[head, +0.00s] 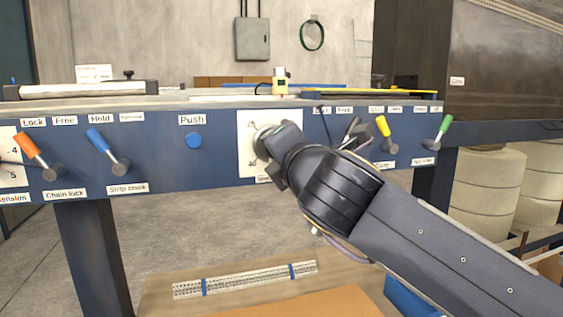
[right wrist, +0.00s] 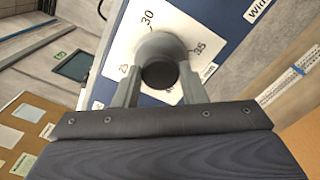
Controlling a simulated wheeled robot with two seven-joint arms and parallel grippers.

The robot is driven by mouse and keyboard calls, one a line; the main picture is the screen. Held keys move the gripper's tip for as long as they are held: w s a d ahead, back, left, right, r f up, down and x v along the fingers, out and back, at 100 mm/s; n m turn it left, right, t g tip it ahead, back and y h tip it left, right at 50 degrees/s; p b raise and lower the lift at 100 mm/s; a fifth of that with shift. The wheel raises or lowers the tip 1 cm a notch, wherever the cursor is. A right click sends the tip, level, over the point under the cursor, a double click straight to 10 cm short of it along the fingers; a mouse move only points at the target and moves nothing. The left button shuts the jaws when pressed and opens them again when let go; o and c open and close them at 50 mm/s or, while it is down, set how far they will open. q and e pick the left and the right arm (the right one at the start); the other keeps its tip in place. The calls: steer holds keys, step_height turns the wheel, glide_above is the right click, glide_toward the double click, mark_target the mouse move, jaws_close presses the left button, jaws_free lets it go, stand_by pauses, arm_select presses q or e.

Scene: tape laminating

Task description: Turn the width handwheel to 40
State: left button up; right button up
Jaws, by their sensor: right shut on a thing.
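The handwheel (head: 262,139) is a round grey knob on a white dial plate (head: 247,122) in the middle of the blue panel. My right gripper (head: 273,154) is shut on it, and its wrist hides much of the dial. In the right wrist view, the handwheel (right wrist: 160,62) shows a dark round centre between the two fingers of my right gripper (right wrist: 159,88). Around it the dial plate (right wrist: 130,45) shows 30 and other partly hidden numbers. A cut-off label beginning "Wid" (right wrist: 257,10) is beside the plate. I cannot read a pointer. My left gripper is not in view.
On the panel, orange (head: 27,146) and blue (head: 98,139) levers and a blue push button (head: 194,140) are left of the dial. Yellow (head: 383,127) and green (head: 444,127) levers are to its right. A board with a metal strip (head: 245,280) lies below.

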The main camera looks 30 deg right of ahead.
steer(key=shift+f+m+b, duration=0.2)
steer(key=shift+m+b, duration=1.85)
steer(key=shift+m, duration=1.25)
steer(key=o, duration=1)
steer(key=shift+r, duration=0.1)
